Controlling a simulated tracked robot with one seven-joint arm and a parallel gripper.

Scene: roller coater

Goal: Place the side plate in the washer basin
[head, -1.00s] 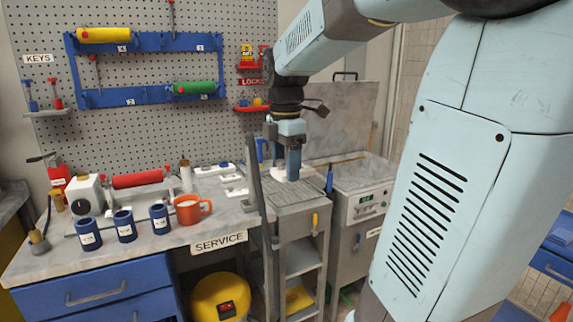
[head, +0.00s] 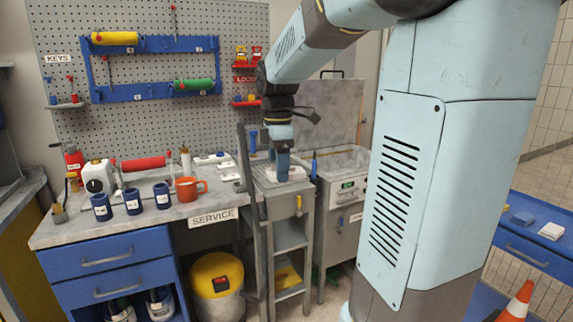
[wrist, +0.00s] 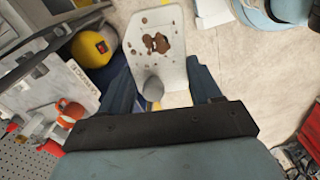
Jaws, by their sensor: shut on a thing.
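The side plate (wrist: 158,38) is a white panel with brown stains, holes and a grey knob, between my gripper's fingers in the wrist view. My gripper (head: 283,172) is shut on it; the grip itself is partly hidden. In the head view the white plate (head: 294,174) shows low at the fingers, in front of the narrow stand's top in the picture. I cannot tell its height above that top. The washer basin (head: 347,160) is a grey metal tub with a raised lid and a control panel, just right of my gripper.
The grey stand (head: 278,205) has a valve and lower shelves. The service bench (head: 120,232) at left holds blue cups, an orange mug (head: 190,189) and a red roller. A yellow bin (head: 216,275) stands below. An orange cone (head: 518,300) is at lower right.

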